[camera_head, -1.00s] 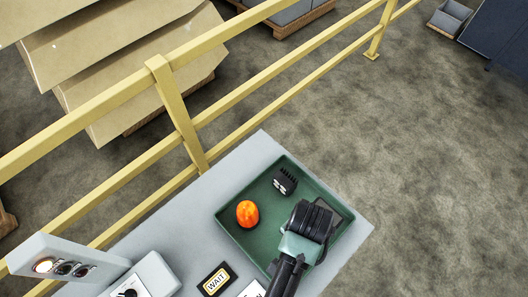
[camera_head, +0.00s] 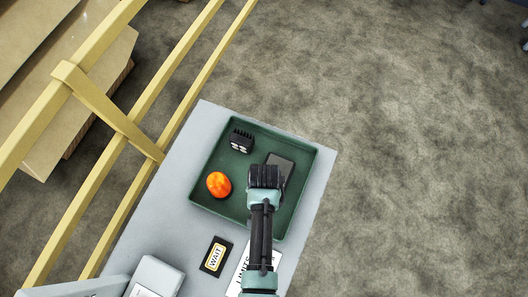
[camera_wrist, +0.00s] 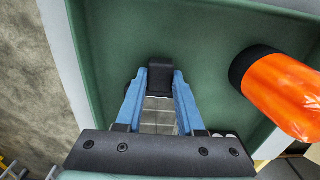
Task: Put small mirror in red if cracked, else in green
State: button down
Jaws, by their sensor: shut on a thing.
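A small dark flat panel, which I take to be the small mirror (camera_head: 281,163), lies at the right side of the green tray (camera_head: 307,197) in the head view. My gripper (camera_head: 264,172) is over its near edge. In the wrist view, the blue fingers of my gripper (camera_wrist: 160,88) are closed around a dark block at their tips. Between the fingers shows a pale grey face of the mirror (camera_wrist: 158,115) crossed by straight lines. I cannot tell whether these are cracks or a reflection. The fingers and wrist hide part of it.
An orange lamp (camera_head: 218,185) and a black ribbed block (camera_head: 241,141) stand in the tray's left half. A WAIT label (camera_head: 215,257), a partly hidden LIMITS card and a grey box (camera_head: 153,277) are nearer. A yellow railing (camera_head: 110,115) runs along the left. No red container shows.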

jog(key=shift+w+f, duration=0.1)
jog(key=shift+f, duration=0.05)
jog(key=shift+f, duration=0.2)
jog(key=c, duration=0.5)
grip_release()
jog(key=shift+r, duration=0.1)
